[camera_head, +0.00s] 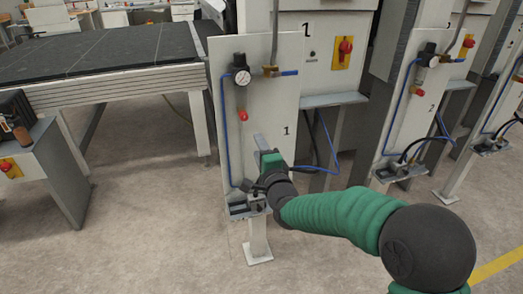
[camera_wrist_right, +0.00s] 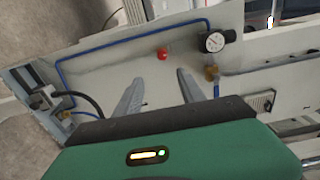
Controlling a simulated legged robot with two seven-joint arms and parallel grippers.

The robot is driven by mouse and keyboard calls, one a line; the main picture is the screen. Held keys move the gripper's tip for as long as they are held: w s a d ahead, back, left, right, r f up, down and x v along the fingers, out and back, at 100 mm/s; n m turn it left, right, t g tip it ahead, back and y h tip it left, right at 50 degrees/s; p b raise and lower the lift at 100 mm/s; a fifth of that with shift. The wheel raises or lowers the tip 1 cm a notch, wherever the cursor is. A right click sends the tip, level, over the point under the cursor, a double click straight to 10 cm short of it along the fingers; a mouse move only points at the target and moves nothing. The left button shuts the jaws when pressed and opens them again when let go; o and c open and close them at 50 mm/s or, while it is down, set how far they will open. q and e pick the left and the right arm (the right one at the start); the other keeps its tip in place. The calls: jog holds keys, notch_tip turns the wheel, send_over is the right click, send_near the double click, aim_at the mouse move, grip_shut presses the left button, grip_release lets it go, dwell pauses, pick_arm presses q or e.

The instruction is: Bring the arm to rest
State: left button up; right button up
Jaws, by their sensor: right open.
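My right arm comes in from the lower right in the head view, with a green sleeve and dark joints. Its gripper (camera_head: 259,143) is in front of the white panel marked 1 (camera_head: 264,90). In the right wrist view the two grey fingers of the right gripper (camera_wrist_right: 158,88) are spread apart with nothing between them. The panel's surface (camera_wrist_right: 110,75) lies beyond them. Whether the fingers touch the panel cannot be told. My left gripper is not in view.
The panel carries a pressure gauge (camera_head: 241,76), a red knob (camera_head: 243,116), blue hoses and a low bracket (camera_head: 238,208). A second panel (camera_head: 417,110) stands to the right. A dark-topped table (camera_head: 100,55) is at upper left. The floor (camera_head: 150,220) at lower left is clear.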

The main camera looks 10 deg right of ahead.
jog(key=s+f+n+g, duration=0.7)
jog(key=s+f+n, duration=0.2)
jog(key=s+f, duration=0.4)
jog(key=s+d+f+n+g, duration=0.1)
jog(key=s+f+n+g, duration=0.25)
jog(key=s, duration=0.35)
jog(key=s+d+f+n+g+h, duration=0.1)
jog(key=s+d+f+n+g, duration=0.1)
jog(key=s+f, duration=0.35)
jog(key=s+d+f+n+g, duration=0.1)
jog(key=s+f+n+g, duration=0.15)
jog(key=s, duration=0.55)
notch_tip(320, 180, up, 16)
jog(key=p, duration=1.5)
jog(key=shift+s+d+n, duration=0.15)
jog(key=shift+s+n, duration=0.15)
jog(key=shift+s, duration=0.15)
jog(key=shift+f, duration=0.1)
